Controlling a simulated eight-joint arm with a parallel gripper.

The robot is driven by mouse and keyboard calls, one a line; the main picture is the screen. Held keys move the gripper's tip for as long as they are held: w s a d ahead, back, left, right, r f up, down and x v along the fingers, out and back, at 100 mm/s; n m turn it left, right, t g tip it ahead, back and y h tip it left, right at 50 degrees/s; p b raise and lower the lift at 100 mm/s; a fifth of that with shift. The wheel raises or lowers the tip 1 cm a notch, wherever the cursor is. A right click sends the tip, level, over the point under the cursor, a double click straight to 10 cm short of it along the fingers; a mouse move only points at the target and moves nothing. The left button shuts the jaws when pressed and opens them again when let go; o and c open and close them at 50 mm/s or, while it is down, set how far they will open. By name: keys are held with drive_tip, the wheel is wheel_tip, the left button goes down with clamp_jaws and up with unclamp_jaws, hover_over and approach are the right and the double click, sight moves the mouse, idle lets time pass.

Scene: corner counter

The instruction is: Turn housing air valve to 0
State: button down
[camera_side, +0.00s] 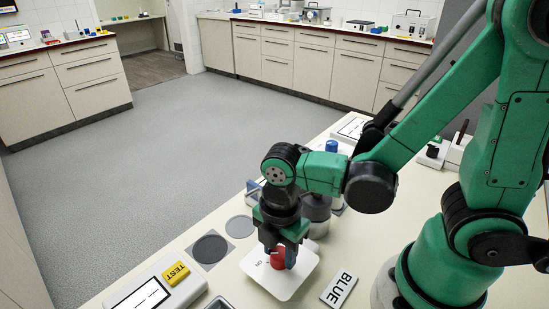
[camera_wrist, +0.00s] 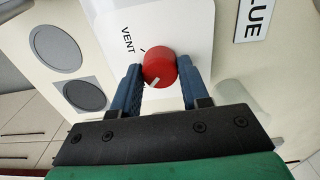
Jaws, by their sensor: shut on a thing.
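A red round valve knob (camera_wrist: 160,67) with a pale pointer mark sits on a white plate (camera_wrist: 188,22). The word "VENT" is printed on the plate beside it in the wrist view. In the wrist view the pointer mark lies toward the lower left of the knob. My gripper (camera_wrist: 160,75) is shut on the knob, one blue finger on each side. In the side view my gripper (camera_side: 282,252) comes down from above onto the red knob (camera_side: 278,258), and its fingers hide part of it. No "0" mark can be read.
A "BLUE" label (camera_side: 339,288) lies right of the plate. A display box with a yellow "TEST" button (camera_side: 176,273) stands at the front left. Bottles stand behind my gripper.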

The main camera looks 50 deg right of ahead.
sight(280, 253)
drive_tip(key=shift+c, duration=2.1)
unclamp_jaws()
drive_tip(key=shift+r, duration=0.1)
drive_tip(key=shift+r, duration=2.7)
drive_tip(key=w+d+r+m+t, duration=0.5)
drive_tip(key=d+m+t, duration=0.2)
drive_tip(key=m, duration=1.1)
drive_tip(key=shift+d+r, duration=0.15)
drive_tip(key=shift+d, duration=0.25)
